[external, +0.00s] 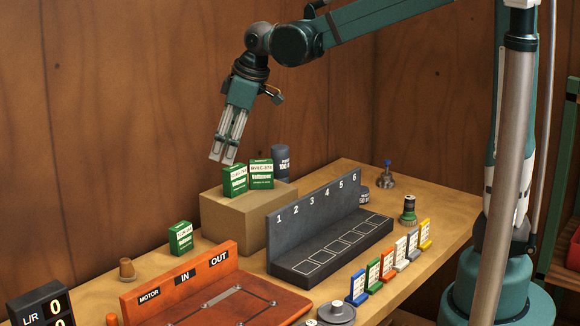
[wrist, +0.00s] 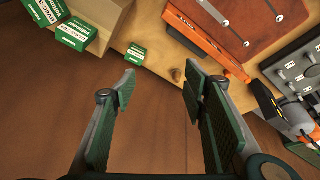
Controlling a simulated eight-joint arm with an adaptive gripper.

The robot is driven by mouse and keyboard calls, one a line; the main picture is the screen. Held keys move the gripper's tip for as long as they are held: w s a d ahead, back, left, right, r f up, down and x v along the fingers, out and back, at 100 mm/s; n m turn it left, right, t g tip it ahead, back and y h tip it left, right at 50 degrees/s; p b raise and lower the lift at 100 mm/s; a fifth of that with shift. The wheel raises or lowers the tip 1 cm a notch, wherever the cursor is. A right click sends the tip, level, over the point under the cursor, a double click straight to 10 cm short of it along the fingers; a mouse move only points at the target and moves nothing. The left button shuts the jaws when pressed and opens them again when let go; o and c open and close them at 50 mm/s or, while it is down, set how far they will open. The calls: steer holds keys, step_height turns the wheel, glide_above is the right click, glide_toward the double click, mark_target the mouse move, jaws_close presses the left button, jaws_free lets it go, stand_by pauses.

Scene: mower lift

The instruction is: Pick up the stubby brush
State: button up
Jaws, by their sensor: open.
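I cannot tell for sure which item is the stubby brush. A small brown stub (external: 126,268) stands on the wooden bench at the left, behind the orange panel; a tan spot near the bench edge in the wrist view (wrist: 176,75) may be the same item. A short black and green cylinder (external: 408,211) stands at the right of the bench, and a blue-topped metal piece (external: 386,176) stands behind it. My gripper (external: 224,155) is open and empty, pointing down above the cardboard box. Its two fingers are apart in the wrist view (wrist: 160,87).
Green cartons (external: 235,180) stand on the cardboard box (external: 222,217), close below my gripper. Another green carton (external: 181,238) stands on the bench. The orange panel (external: 190,285), a numbered grey rack (external: 320,215) and several coloured tags (external: 388,262) take up the front. A wooden wall rises behind.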

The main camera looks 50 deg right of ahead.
steer(key=w+a+f+n+g, duration=0.1)
steer(key=w+a+f+n, duration=0.1)
steer(key=w+a+f, duration=0.55)
steer(key=n+g, duration=0.2)
steer(key=n, duration=0.3)
glide_above(125, 260)
steer(key=d, duration=0.1)
steer(key=f, duration=1.8)
steer(key=shift+s+d+f+b, duration=0.15)
steer(key=shift+s+f+b, duration=0.2)
steer(key=shift+f+b, duration=0.05)
steer(key=shift+w+f, duration=0.1)
steer(key=shift+f, duration=0.25)
steer(key=shift+a+f, duration=0.15)
steer(key=shift+f, duration=0.5)
steer(key=shift+a+f, duration=0.15)
steer(key=shift+f, duration=0.45)
steer(key=shift+w+a+f, duration=0.1)
steer(key=shift+a+f, duration=0.1)
steer(key=shift+f, duration=1.1)
steer(key=shift+w+a+f, duration=0.1)
steer(key=shift+a+f, duration=0.05)
steer(key=shift+f, duration=1.15)
